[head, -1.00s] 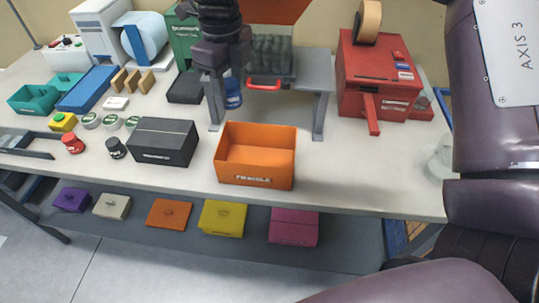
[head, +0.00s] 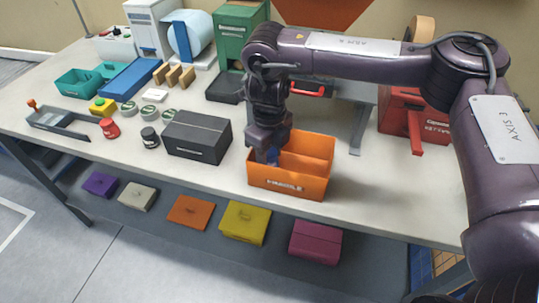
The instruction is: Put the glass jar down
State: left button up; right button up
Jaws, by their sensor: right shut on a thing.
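My right gripper (head: 267,155) points down over the left part of the open orange box (head: 290,184), its fingers at the box's opening. It is shut on the glass jar (head: 273,157), of which only a small dark blue patch shows. The fingers and the box's front wall hide the rest. I cannot tell whether the jar touches the box floor. The right part of the box looks empty. My left gripper is not in view.
A black box (head: 197,137) stands just left of the orange box. Black (head: 150,138) and red (head: 110,128) small jars stand farther left. A red machine (head: 432,122) is at the right. Bare table lies right of the orange box.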

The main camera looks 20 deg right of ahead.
jog(key=shift+f, duration=0.25)
jog(key=shift+f, duration=0.1)
jog(key=o, duration=1)
jog(key=shift+o, duration=0.2)
